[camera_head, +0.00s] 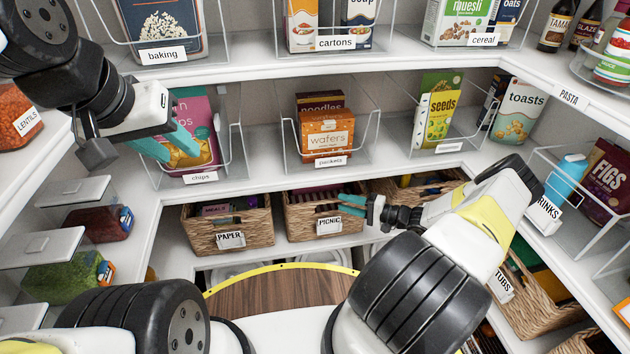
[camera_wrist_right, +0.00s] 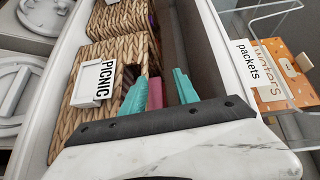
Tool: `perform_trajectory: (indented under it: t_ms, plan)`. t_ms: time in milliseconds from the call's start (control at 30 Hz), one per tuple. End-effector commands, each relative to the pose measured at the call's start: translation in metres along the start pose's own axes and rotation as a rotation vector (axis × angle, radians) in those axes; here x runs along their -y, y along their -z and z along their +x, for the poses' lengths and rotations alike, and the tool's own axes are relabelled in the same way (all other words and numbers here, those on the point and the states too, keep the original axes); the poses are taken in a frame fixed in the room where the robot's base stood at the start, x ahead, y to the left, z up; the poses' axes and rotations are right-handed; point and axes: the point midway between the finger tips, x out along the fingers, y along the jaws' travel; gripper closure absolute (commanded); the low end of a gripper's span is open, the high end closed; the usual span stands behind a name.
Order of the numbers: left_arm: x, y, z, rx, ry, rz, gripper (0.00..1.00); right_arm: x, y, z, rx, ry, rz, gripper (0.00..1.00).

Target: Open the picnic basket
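The wicker picnic basket (camera_head: 300,222) sits on the lower shelf in the head view, between two other baskets, with a white PICNIC label on its front. It also shows in the right wrist view (camera_wrist_right: 68,128), tilted by the camera angle. My right gripper (camera_head: 351,204) is at the basket's upper right side. Its two teal fingers are spread in the right wrist view (camera_wrist_right: 158,92), with something pink showing between them. I cannot tell whether they touch the basket. My left gripper (camera_head: 168,145) is open and empty in front of the chips packet (camera_head: 193,120), well away from the picnic basket.
The PAPER basket (camera_head: 257,222) stands left of the picnic basket, and another basket (camera_head: 408,189) stands to its right. The shelf above holds wire bins, including the packets bin (camera_head: 330,160). A round wooden surface with a yellow rim (camera_head: 280,291) lies in front below.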

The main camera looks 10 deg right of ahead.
Motion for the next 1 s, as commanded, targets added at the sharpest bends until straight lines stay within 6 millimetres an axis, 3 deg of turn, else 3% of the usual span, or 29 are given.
perform_trajectory:
  t_ms: [100,233,367,700,1000]
  plan:
    - [0.0,0.0,0.0,0.0,0.0,0.0,0.64,-0.027,0.003,-0.006,-0.097,0.053,0.025,0.64]
    - [0.0,0.0,0.0,0.0,0.0,0.0,0.64,-0.04,0.004,-0.007,-0.147,0.076,0.031,0.64]
    - [0.0,0.0,0.0,0.0,0.0,0.0,0.64,-0.042,0.006,0.002,-0.157,0.081,0.033,0.64]
    - [0.0,0.0,0.0,0.0,0.0,0.0,0.64,-0.038,0.014,0.054,-0.154,0.078,0.033,0.64]
    - [0.0,0.0,0.0,0.0,0.0,0.0,0.64,-0.036,0.017,0.068,-0.155,0.078,0.033,0.64]
